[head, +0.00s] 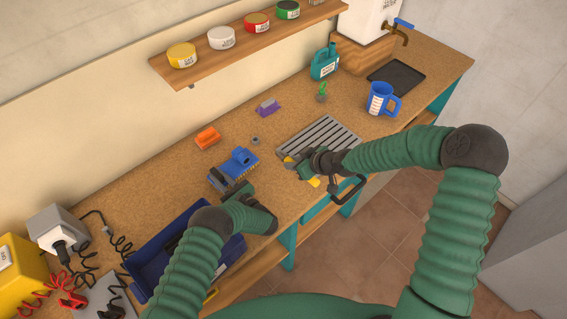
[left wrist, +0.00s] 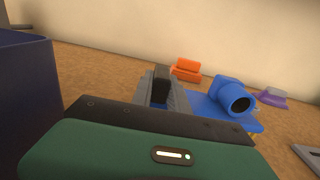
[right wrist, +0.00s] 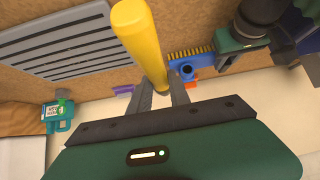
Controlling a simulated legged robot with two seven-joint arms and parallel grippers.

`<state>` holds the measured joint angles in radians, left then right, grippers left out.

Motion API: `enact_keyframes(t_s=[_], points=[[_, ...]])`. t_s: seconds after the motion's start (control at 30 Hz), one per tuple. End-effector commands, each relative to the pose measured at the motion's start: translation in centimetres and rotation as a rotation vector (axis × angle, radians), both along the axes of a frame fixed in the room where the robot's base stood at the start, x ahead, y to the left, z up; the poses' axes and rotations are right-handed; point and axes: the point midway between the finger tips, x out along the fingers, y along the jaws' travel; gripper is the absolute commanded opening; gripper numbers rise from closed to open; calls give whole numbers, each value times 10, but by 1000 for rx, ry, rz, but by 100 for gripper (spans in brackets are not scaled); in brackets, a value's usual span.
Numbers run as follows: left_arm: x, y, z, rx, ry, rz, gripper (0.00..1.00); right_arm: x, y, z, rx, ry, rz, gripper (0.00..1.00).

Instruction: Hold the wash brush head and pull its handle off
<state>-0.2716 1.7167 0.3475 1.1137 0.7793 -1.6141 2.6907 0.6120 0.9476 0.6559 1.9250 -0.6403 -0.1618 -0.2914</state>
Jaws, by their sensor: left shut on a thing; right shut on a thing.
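The blue wash brush head (head: 241,160) is over the workbench left of centre, bristles down. My left gripper (head: 222,183) is shut on its near left end. In the left wrist view the head's round socket (left wrist: 238,99) shows a dark, empty opening. My right gripper (head: 300,168) is shut on the yellow handle (right wrist: 148,45), near the front edge of the grey grate. The handle is mostly hidden by the gripper in the head view. The handle is apart from the brush head, with a gap of bare bench between them.
A grey slotted grate (head: 320,137) lies right of the brush. An orange brush (head: 207,138) and a purple one (head: 267,108) lie behind. A dark blue crate (head: 157,243) stands at the left front. A blue jug (head: 381,101) and teal bottle (head: 325,63) stand further right.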

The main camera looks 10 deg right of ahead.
Motion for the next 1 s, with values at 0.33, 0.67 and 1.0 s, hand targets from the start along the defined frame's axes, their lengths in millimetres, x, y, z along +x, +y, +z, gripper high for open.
enact_keyframes(t_s=[0.33,0.67,1.0], points=[[-1,-1,-2,-1,4,-2,0,-2,-7,1,-1,1,1,0],[0,-1,-1,0,2,-2,45,-2,-7,2,-1,0,1,0],[-10,-8,-1,0,1,-2,45,-2,-7,2,-1,0,1,0]])
